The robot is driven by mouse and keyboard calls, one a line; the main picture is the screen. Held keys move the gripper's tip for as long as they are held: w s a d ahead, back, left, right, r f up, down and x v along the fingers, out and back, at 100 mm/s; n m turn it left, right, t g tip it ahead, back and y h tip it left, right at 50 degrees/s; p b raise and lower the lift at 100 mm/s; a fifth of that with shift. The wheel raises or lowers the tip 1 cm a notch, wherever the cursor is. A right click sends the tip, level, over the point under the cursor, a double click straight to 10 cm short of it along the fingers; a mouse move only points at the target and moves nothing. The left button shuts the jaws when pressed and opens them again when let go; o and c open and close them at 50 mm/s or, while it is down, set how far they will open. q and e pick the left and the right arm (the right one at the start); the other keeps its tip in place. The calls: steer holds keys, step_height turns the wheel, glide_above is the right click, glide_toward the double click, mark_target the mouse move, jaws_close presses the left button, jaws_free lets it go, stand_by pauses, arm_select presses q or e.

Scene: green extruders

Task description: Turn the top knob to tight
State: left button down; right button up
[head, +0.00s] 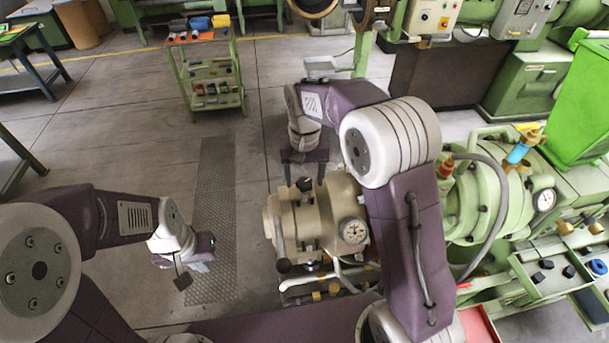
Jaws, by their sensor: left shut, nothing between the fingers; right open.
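A beige machine body (335,215) stands in the middle of the head view. My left gripper (183,281) is shut and empty, low at the left over the floor, apart from the machine. My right arm hides part of the body's right side.
A round dial (353,231) and a black-ended lever (283,264) are on the beige body. Green machinery (480,205) with a grey hose fills the right. A green tool cart (212,80) stands at the back. Floor between the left gripper and the cart is clear.

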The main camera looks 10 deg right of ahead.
steer(key=shift+f, duration=0.2)
steer(key=shift+w+f, duration=0.1)
steer(key=shift+w, duration=0.1)
steer(key=c, duration=1.4)
steer(key=shift+o, duration=0.2)
